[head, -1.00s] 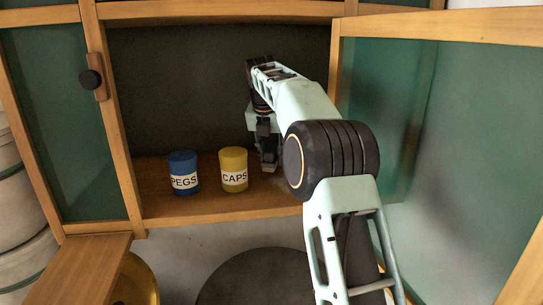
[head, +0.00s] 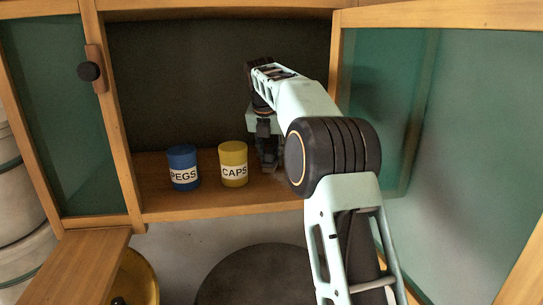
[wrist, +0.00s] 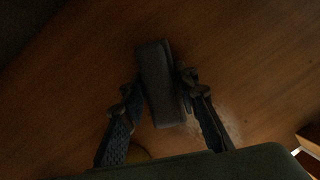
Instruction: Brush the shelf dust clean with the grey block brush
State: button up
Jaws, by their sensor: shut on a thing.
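My gripper (head: 268,160) is inside the open cabinet, low over the wooden shelf (head: 215,205), just right of the yellow CAPS can. In the wrist view my gripper (wrist: 158,105) is shut on the grey block brush (wrist: 160,80), its fingers on either side of it. In the head view the brush cannot be made out clearly behind the fingers. A faint pale patch, perhaps the shelf dust (wrist: 218,130), lies on the wood right of the brush in the wrist view. Whether the brush touches the shelf cannot be told.
The yellow CAPS can (head: 233,164) stands close left of my gripper, with the blue PEGS can (head: 183,168) farther left. A green-panelled door (head: 470,130) stands open at the right.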

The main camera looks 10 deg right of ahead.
aim_at(282, 189)
jog(key=shift+s+f+b, duration=0.25)
jog(key=shift+s+b, duration=0.2)
jog(key=shift+b, duration=0.15)
jog(key=shift+s+b, duration=1.5)
jog(key=shift+s, duration=0.75)
jog(key=shift+s+r+b, duration=0.2)
jog(key=shift+s+b, duration=0.15)
jog(key=shift+s, duration=0.5)
jog(key=shift+s+f+b, duration=0.2)
jog(key=shift+s+b, duration=1.1)
jog(key=shift+s, duration=1.05)
jog(key=shift+s+r, duration=0.15)
jog(key=shift+s, duration=0.95)
